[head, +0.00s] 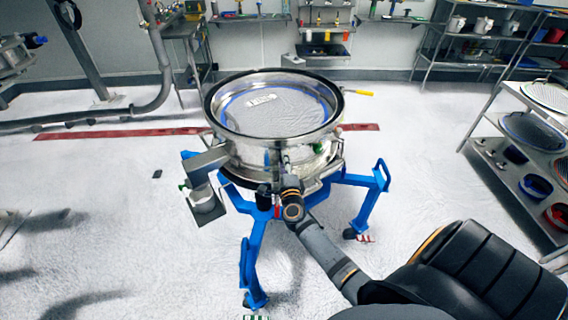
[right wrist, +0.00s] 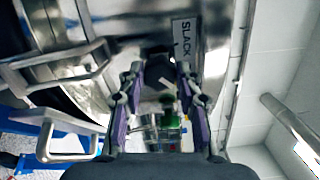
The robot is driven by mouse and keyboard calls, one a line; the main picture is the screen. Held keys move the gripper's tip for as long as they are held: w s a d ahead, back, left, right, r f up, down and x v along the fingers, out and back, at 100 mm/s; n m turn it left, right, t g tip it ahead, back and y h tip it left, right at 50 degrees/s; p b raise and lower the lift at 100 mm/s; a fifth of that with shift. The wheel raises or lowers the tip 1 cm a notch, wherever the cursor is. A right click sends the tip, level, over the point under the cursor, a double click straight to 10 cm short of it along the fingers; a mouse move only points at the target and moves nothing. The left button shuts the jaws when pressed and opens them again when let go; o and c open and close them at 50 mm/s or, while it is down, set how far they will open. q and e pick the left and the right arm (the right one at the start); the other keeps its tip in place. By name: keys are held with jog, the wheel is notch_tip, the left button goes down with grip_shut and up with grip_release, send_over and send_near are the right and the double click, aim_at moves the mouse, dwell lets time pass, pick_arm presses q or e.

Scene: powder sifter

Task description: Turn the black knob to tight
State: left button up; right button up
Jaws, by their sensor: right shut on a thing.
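The round steel powder sifter (head: 262,155) stands on blue legs in the middle of the head view. In the right wrist view, the black knob (right wrist: 157,73) sits on its steel side, close to a plate marked SLACK (right wrist: 184,38). My right gripper (right wrist: 159,82) has its purple fingers on both sides of the knob and is shut on it. In the head view, my right arm reaches to the sifter's near side, where my gripper hides the knob. The knob's exact turn angle is hard to tell. My left gripper is in neither view.
The sifter's blue frame (head: 257,235) spreads its legs over the pale floor. A shelf rack (head: 500,155) with sieves stands at the right. The floor to the left is mostly clear.

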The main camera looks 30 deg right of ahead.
jog(key=shift+f, duration=0.1)
dwell(0.3)
jog(key=o, duration=1.2)
jog(key=shift+c, duration=0.2)
jog(key=v, duration=1.2)
jog(key=shift+a, duration=0.1)
jog(key=s+a+f+n+g+y, duration=0.2)
jog(key=s+f+n, duration=0.3)
jog(key=f, duration=0.6)
jog(key=s+a+f+n+g+y, duration=0.25)
jog(key=f+n, duration=0.35)
jog(key=f, duration=0.5)
jog(key=s+a+f+n+g+y, duration=0.1)
jog(key=s+f+n+g+y, duration=0.2)
jog(key=f+n, duration=0.5)
jog(key=s+d+f+n+g, duration=0.1)
jog(key=s+f+n+g, duration=0.1)
jog(key=s+f, duration=0.3)
jog(key=s+f+n+g, duration=0.2)
jog(key=s+f, duration=0.4)
jog(key=s, duration=0.7)
jog(key=s+d+f+n+g, duration=0.1)
jog(key=s+f+n+g, duration=0.1)
jog(key=s+f, duration=0.3)
jog(key=s+g, duration=0.1)
jog(key=s, duration=0.3)
jog(key=shift+d+f+g+h+b, duration=0.3)
jog(key=shift+f+g+h+b, duration=0.05)
jog(key=shift+f, duration=0.05)
